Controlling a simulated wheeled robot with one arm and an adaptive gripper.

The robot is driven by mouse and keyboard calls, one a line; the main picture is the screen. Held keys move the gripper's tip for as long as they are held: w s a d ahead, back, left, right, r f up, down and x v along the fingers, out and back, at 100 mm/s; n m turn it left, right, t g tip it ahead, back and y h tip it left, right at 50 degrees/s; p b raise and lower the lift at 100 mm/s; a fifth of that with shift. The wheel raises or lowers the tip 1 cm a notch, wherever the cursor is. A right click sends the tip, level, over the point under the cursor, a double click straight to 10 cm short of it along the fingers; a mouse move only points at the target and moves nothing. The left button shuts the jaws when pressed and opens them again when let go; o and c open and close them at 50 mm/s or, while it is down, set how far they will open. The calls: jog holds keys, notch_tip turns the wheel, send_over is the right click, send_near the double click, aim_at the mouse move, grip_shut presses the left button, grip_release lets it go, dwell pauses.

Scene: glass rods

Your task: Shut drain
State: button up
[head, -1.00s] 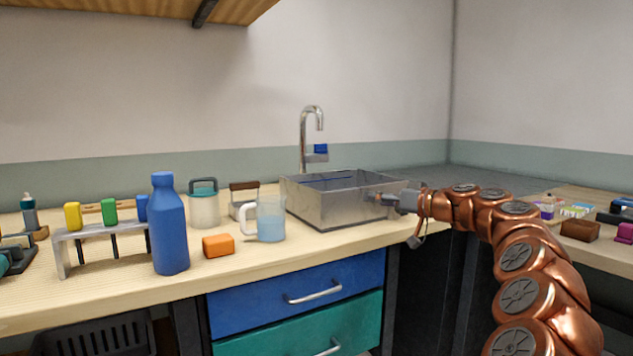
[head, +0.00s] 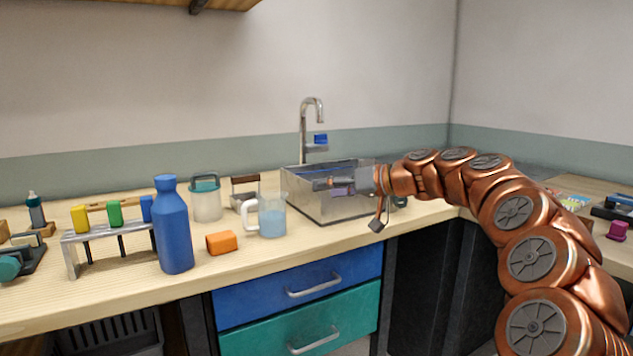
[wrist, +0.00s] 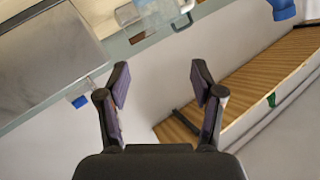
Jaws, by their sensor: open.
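The grey metal sink (head: 330,208) stands on the worktop, with a curved tap (head: 303,130) behind it. The tap carries a blue handle (head: 320,139); a small blue piece in the wrist view (wrist: 80,101) looks like the same handle. The drain inside the sink is hidden by the sink wall and my gripper. My gripper (head: 322,184) is at the sink's upper part, pointing left. In the wrist view my gripper (wrist: 160,76) has its two fingers well apart, with nothing between them.
A jug of pale blue liquid (head: 271,216) stands just left of the sink. An orange block (head: 221,242), a tall blue bottle (head: 173,225) and a lidded jar (head: 206,200) stand further left. A wooden shelf (wrist: 250,90) hangs on the wall.

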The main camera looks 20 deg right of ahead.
jog(key=shift+g, duration=0.8)
jog(key=shift+s+a+r+p, duration=0.15)
jog(key=shift+s+a+p, duration=0.2)
jog(key=shift+a, duration=0.3)
jog(key=shift+s+a+r+p, duration=0.2)
jog(key=shift+s+a, duration=0.2)
jog(key=shift+a, duration=0.3)
jog(key=shift+s+a+r+p, duration=0.1)
jog(key=shift+s+a+p, duration=0.25)
jog(key=shift+a, duration=0.3)
jog(key=shift+s+a, duration=0.1)
jog(key=s+a+r+g+h+p, duration=0.1)
jog(key=s+a+g+h+p, duration=0.15)
jog(key=s+a+p, duration=0.6)
jog(key=s+a+g+h+p, duration=0.1)
jog(key=s+a+g+p, duration=0.35)
jog(key=s, duration=0.75)
jog(key=s+d+f+m+g+h+p, duration=0.1)
jog(key=s+d+p, duration=0.4)
jog(key=s, duration=0.7)
jog(key=s+d+f+m+g+h+p, duration=0.1)
jog(key=s+d+m+g+h+p, duration=0.1)
jog(key=s+d+h+p, duration=0.3)
jog(key=s+g+p, duration=0.1)
jog(key=s+p, duration=0.3)
jog(key=s, duration=0.4)
jog(key=shift+s+d+f+h, duration=0.1)
jog(key=shift+h, duration=0.15)
jog(key=shift+c, duration=0.3)
